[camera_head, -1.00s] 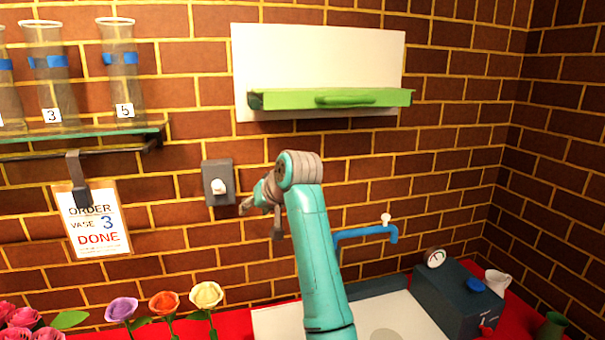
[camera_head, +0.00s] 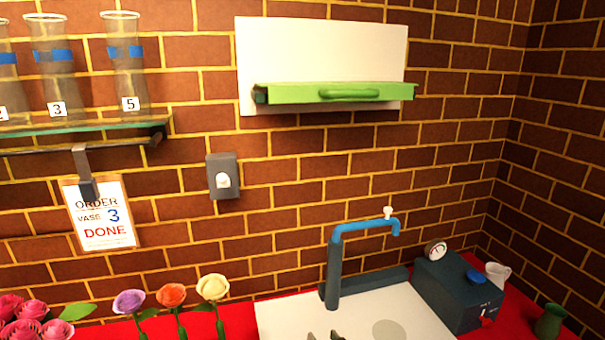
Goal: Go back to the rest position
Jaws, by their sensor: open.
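Only the dark fingertips of my gripper (camera_head: 325,335) show, at the bottom edge of the head view, in front of the white sink top (camera_head: 280,318). They stand apart with nothing seen between them. The rest of my gripper and my arm are out of the picture.
A blue tap (camera_head: 334,265) rises behind the sink top. A dark box with a gauge (camera_head: 445,290), a white jug (camera_head: 497,274) and a green vase (camera_head: 550,320) stand right. Flowers (camera_head: 172,296) are at lower left. Glass vases (camera_head: 130,70) stand on a shelf (camera_head: 85,132) above.

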